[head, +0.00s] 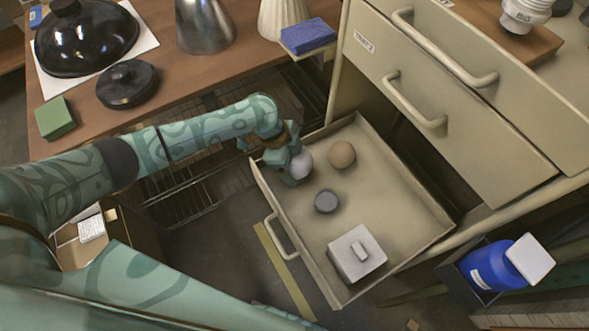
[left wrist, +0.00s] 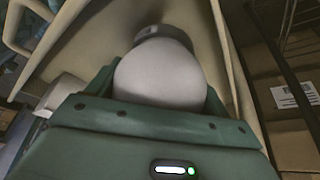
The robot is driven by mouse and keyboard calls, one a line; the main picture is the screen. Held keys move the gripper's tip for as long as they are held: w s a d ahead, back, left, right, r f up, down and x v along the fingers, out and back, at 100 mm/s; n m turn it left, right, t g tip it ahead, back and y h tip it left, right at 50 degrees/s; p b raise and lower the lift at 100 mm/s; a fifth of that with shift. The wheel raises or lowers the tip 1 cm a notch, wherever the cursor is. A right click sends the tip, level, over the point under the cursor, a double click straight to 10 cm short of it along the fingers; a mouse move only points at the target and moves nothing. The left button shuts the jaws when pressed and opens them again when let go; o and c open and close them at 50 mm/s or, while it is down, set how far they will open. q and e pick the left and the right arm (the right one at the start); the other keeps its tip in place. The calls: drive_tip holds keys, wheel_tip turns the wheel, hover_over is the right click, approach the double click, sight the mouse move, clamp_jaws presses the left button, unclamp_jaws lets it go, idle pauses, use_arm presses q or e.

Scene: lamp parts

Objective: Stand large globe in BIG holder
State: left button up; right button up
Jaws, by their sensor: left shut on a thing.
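A pale white globe (head: 301,163) is in the grip of my left gripper (head: 290,168), at the left side of the open drawer (head: 400,215). In the left wrist view the globe (left wrist: 160,75) sits between the green fingers of the gripper (left wrist: 160,105). I cannot tell whether it touches the drawer floor. A small label (head: 447,4) at the top edge of the cabinet is too small to read. My right gripper is not in view.
The drawer also holds a tan ball (head: 341,154), a grey round piece (head: 327,201) and a light box (head: 356,254). The wooden table (head: 160,75) holds dark lids.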

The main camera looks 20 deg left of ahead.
use_arm(q)
drive_tip(key=shift+f, duration=0.15)
idle(0.5)
drive_tip(key=o, duration=0.9)
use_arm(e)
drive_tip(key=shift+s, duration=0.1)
use_arm(q)
drive_tip(key=p+v, duration=0.3)
drive_tip(key=v, duration=0.4)
drive_tip(key=shift+w+d+p, duration=0.15)
drive_tip(key=shift+p, duration=0.25)
drive_tip(key=p+v, duration=0.4)
drive_tip(key=v, duration=0.5)
drive_tip(key=shift+a, duration=0.25)
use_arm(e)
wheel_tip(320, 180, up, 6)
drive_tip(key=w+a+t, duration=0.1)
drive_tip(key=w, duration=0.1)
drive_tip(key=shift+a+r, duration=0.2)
